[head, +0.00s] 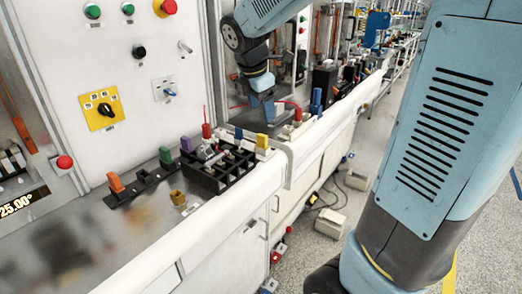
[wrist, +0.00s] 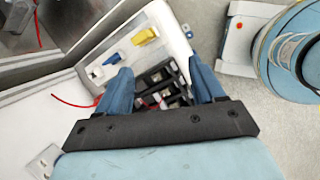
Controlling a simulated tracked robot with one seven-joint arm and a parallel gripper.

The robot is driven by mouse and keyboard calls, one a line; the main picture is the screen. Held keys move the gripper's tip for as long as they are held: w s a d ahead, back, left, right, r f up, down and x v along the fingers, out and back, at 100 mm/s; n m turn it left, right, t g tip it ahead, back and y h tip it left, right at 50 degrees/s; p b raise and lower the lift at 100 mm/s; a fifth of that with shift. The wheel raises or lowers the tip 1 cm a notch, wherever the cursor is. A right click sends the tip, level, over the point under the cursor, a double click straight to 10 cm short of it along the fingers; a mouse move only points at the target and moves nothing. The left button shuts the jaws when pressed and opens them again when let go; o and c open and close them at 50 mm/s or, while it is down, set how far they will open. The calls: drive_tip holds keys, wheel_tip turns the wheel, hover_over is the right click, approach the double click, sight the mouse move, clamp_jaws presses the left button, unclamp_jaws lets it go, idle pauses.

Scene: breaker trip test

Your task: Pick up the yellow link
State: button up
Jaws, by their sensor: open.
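In the wrist view the yellow link (wrist: 145,37) sits on a white block, beyond my fingertips toward the top of the picture. A blue link (wrist: 112,59) is to its left and nearer. My gripper (head: 263,106) hangs above the far side of the rack. In the wrist view my gripper (wrist: 163,76) is open, its two blue fingers apart with nothing held, and the black rack shows between them.
A purple link (head: 186,144), a red one (head: 207,131), a green one (head: 166,155) and an orange one (head: 116,182) stand along the bench. A thin red wire (wrist: 72,102) lies left of my fingers. A panel with a yellow-plated knob (head: 101,110) rises behind.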

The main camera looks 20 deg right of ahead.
sight(262, 135)
drive_tip(key=w+f+n, duration=0.1)
drive_tip(key=w+f, duration=0.1)
drive_tip(key=f, duration=0.1)
drive_tip(key=w+f+n, duration=0.2)
drive_tip(key=f, duration=0.1)
drive_tip(key=w+d+f+n, duration=0.1)
drive_tip(key=w+f, duration=0.1)
drive_tip(key=f, duration=0.1)
drive_tip(key=shift+w+f+h, duration=0.2)
drive_tip(key=shift+f+h, duration=0.2)
drive_tip(key=shift+x, duration=2.6)
drive_tip(key=shift+w+d+r, duration=0.1)
drive_tip(key=shift+d, duration=0.05)
drive_tip(key=shift+c, duration=0.5)
drive_tip(key=c, duration=0.8)
drive_tip(key=shift+r, duration=0.1)
drive_tip(key=shift+c, duration=0.2)
